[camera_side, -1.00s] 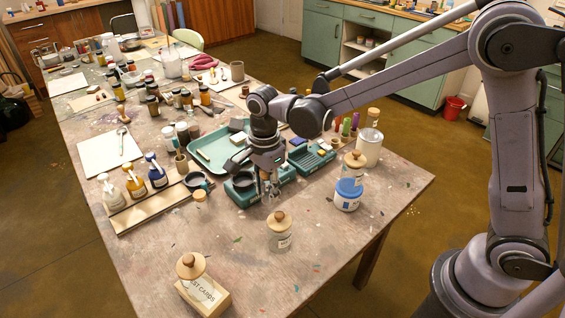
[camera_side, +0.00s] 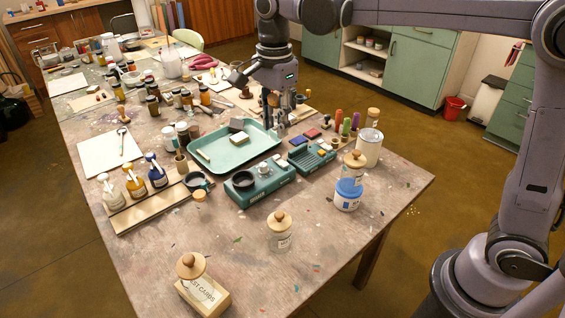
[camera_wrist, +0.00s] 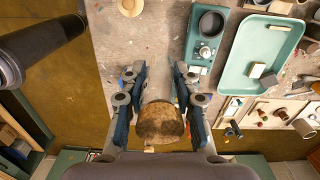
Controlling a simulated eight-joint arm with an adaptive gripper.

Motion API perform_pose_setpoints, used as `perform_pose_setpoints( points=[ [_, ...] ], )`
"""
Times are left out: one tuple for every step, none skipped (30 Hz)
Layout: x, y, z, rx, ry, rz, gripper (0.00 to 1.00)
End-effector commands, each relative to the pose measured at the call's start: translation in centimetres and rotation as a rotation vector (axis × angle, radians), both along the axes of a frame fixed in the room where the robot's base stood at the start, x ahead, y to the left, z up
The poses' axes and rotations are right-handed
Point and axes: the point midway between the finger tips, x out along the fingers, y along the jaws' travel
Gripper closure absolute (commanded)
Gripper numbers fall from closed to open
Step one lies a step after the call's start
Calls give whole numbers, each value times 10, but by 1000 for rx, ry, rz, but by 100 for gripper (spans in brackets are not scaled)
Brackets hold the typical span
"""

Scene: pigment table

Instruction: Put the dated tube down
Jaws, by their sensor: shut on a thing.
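My gripper (camera_side: 282,128) is over the back right edge of the teal tray in the side view. In the wrist view, my gripper (camera_wrist: 160,88) is shut on a tube with a broad cork top (camera_wrist: 160,122), which sits between the fingers, cork toward the camera. I take it as the dated tube; no date is readable. In the side view the tube is too small and covered by the fingers to make out. Whether its lower end touches anything cannot be told.
The teal tray (camera_side: 226,163) holds a sponge and a dark block. A teal device with a round dish (camera_side: 243,183) and a teal keypad box (camera_side: 312,157) stand before it. Coloured-handled stamps (camera_side: 345,127) and jars (camera_side: 369,147) stand at right.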

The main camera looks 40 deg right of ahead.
Motion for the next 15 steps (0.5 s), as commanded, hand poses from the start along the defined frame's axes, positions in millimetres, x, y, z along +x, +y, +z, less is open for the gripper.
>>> perform_pose_setpoints(
  points=[
    [4,-14,0,0,0,-1,93],
    [6,-23,0,0,0,1,93],
    [9,-35,0,0,0,5,93],
    [10,-44,0,0,0,9,93],
    [12,-55,0,0,0,13,93],
    [14,-70,0,0,0,18,93],
    [16,-81,0,0,0,23,93],
    [17,-94,0,0,0,28,93],
    [17,-111,0,0,0,35,93],
    [18,-124,0,0,0,40,93],
    [18,-137,0,0,0,46,93],
    [17,-155,0,0,0,53,93],
    [16,-168,0,0,0,59,93],
    [15,-181,0,0,0,64,93],
    [12,-199,0,0,0,71,93]
  ],
)
